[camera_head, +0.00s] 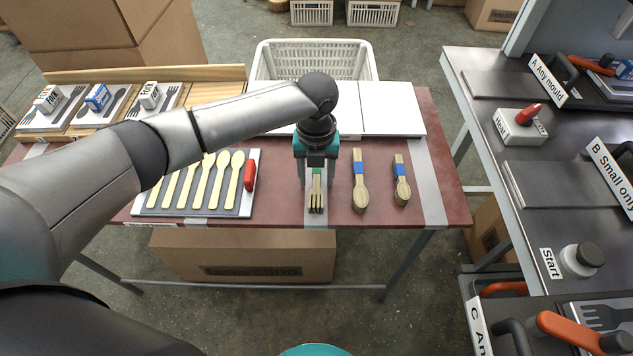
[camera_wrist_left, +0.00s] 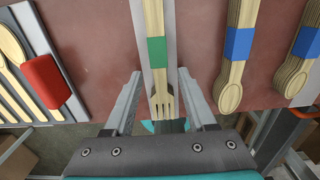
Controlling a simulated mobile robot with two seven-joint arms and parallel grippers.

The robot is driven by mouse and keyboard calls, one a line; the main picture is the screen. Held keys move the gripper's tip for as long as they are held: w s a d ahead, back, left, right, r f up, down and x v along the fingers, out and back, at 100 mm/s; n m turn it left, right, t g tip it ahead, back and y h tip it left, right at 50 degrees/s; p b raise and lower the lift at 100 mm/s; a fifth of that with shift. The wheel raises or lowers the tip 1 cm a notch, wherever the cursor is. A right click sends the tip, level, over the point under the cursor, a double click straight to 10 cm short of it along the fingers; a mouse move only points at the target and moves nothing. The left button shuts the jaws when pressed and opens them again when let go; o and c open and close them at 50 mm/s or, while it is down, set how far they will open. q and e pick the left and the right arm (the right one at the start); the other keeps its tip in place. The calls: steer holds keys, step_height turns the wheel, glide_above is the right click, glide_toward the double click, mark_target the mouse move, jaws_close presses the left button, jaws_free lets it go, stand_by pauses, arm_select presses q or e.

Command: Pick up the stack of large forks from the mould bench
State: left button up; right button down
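The stack of large forks (camera_head: 317,198) is pale wood with a green band and lies on the red-brown mould bench (camera_head: 280,232), tines toward me. My left gripper (camera_head: 315,182) points down over it, its two fingers apart on either side of the stack. In the left wrist view the fork stack (camera_wrist_left: 162,98) lies between the open fingers (camera_wrist_left: 158,78), with a visible gap on each side. The gripper hides part of the stack in the head view. My right gripper is not in view.
Two blue-banded spoon stacks (camera_head: 360,193) (camera_head: 402,190) lie to the right of the forks. A spoon tray (camera_head: 146,206) with a red clip (camera_head: 249,175) is to the left. White boards (camera_head: 392,110) and a white crate (camera_head: 268,62) are behind. A press table (camera_head: 520,150) stands at right.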

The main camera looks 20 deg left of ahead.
arm_select(q)
jaws_close()
steer(key=shift+r, duration=0.1)
stand_by(0.5)
